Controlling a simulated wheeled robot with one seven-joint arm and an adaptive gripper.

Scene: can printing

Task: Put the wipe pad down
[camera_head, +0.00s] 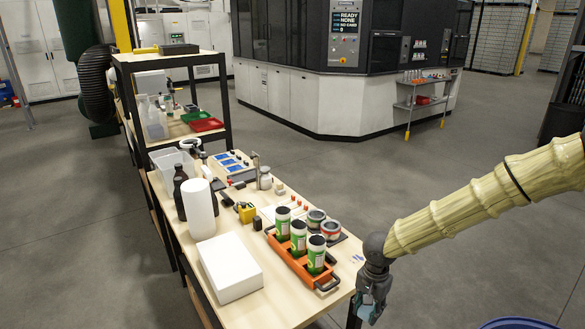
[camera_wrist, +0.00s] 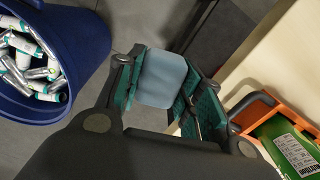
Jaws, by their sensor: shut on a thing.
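My gripper (camera_head: 369,296) hangs at the right front corner of the workbench, beside its edge. In the wrist view my gripper (camera_wrist: 160,90) is shut on a pale blue-grey wipe pad (camera_wrist: 162,78), held between the two green-padded fingers. The pad also shows as a small light patch in the head view (camera_head: 366,302). The workbench (camera_head: 290,312) has a light wooden top. From the wrist view, the pad is beside the table edge, with grey floor behind it. Its underside is hidden.
An orange tray (camera_head: 301,267) with green cans stands near the bench's front. A white box (camera_head: 229,267), a white cylinder (camera_head: 201,209) and two tins are also there. A blue bin (camera_wrist: 88,60) with several used tubes or cans stands on the floor beside the bench.

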